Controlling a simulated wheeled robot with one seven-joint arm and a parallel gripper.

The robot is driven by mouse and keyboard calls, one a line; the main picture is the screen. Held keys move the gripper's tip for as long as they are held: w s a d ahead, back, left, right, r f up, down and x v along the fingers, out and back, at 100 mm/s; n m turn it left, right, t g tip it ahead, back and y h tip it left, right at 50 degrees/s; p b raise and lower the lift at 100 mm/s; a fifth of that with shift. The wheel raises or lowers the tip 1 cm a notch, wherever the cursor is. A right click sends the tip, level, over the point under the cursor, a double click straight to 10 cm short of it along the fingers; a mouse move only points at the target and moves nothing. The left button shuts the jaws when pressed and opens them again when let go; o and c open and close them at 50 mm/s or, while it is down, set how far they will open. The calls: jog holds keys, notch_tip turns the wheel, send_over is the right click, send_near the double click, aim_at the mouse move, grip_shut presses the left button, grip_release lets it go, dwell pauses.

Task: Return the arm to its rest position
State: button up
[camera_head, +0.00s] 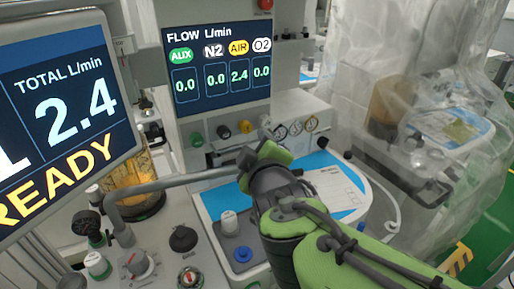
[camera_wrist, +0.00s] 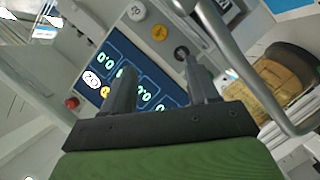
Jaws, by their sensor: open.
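My green and black arm reaches in from the lower right in the head view, over the cart's blue work surface. My gripper (camera_head: 258,148) is in front of the lower edge of the flow panel, near the row of small knobs. In the wrist view my gripper (camera_wrist: 162,85) has two dark fingers standing apart, with nothing held between them. The flow display (camera_wrist: 140,80) shows behind the fingers, tilted. The distance from the fingers to the panel is hard to tell.
The flow display (camera_head: 217,67) reads AIR 2.4. A large READY screen (camera_head: 60,115) stands at left. A grey pipe (camera_head: 170,184) runs just left of my gripper. Gauges (camera_head: 295,127) sit behind it. Several knobs, including a blue one (camera_head: 243,254), stand below. Plastic-draped equipment (camera_head: 420,110) is at right.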

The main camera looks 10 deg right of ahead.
jog(key=shift+s, duration=0.4)
jog(key=s+d+f+m+g, duration=0.3)
jog(key=s+d+f+m, duration=0.1)
jog(key=s, duration=0.4)
jog(key=s+d+f+m+g+h, duration=0.1)
jog(key=s+d+f+m+g, duration=0.25)
jog(key=s, duration=0.45)
jog(key=s+d+f+m+g, duration=0.3)
jog(key=s+f+m, duration=0.15)
jog(key=s, duration=0.35)
notch_tip(320, 180, up, 16)
jog(key=w+p, duration=0.1)
jog(key=p, duration=1.4)
jog(key=shift+p, duration=0.35)
jog(key=shift+d, duration=0.1)
jog(key=shift+c, duration=0.2)
